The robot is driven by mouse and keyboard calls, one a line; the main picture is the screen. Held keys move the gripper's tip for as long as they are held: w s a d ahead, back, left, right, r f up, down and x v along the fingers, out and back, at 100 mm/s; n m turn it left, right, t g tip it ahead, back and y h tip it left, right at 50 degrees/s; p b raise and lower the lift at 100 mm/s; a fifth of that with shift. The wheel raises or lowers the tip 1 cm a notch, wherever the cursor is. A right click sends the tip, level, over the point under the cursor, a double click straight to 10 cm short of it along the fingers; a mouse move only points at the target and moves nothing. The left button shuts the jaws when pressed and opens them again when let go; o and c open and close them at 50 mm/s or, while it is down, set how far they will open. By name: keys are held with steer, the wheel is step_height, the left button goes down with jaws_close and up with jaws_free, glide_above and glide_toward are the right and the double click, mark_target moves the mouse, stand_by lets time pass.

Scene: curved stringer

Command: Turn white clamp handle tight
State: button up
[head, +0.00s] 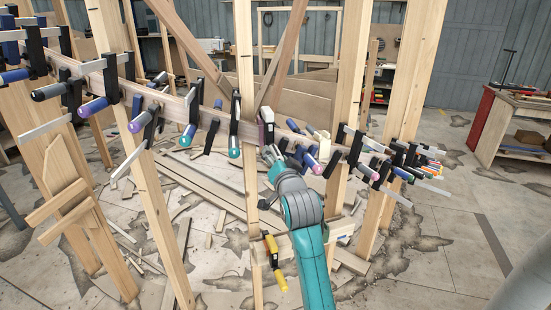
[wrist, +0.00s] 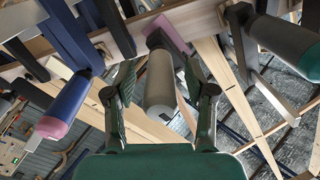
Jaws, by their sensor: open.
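The white clamp handle (wrist: 160,85) looks pale grey in the wrist view and points toward the camera. A mauve clamp part (wrist: 172,34) shows behind its far end at the wooden rail. My gripper (wrist: 158,82) is open, with one finger on each side of the handle and visible gaps between. In the head view my gripper (head: 269,156) is at the rail in front of a clamp with a mauve and white body (head: 267,116). There I cannot make out the white handle, which seems hidden by my gripper.
A blue handle with a pink end (wrist: 64,105) is left of my gripper, and a dark grey-green handle (wrist: 286,46) is right. Several clamps line the curved rail (head: 172,104). Wooden posts (head: 247,80) stand close by. A yellow-handled clamp (head: 276,262) hangs below.

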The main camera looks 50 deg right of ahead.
steer(key=v, duration=1.2)
